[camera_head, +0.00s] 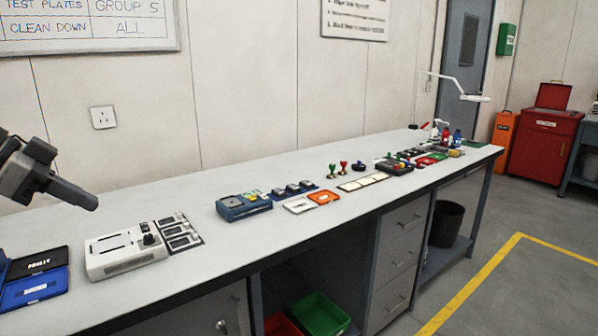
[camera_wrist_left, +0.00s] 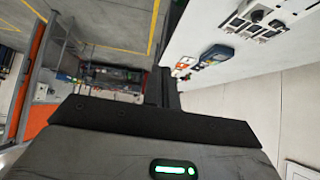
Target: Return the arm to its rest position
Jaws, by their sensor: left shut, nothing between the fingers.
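My left gripper (camera_head: 88,200) comes in from the left edge in the head view. It is raised above the left end of the long grey workbench (camera_head: 240,175), beyond the white device. Its fingers are together with nothing between them. In the left wrist view the dark closed fingers (camera_wrist_left: 160,88) point out over the bench edge and floor. My right gripper is in neither view.
The bench holds a white two-slot device (camera_head: 125,252), blue and black trays (camera_head: 35,288), a blue device (camera_head: 243,206) and several small items further right. Red and green bins (camera_head: 318,315) sit below. A red cabinet (camera_head: 541,145) stands at the far right.

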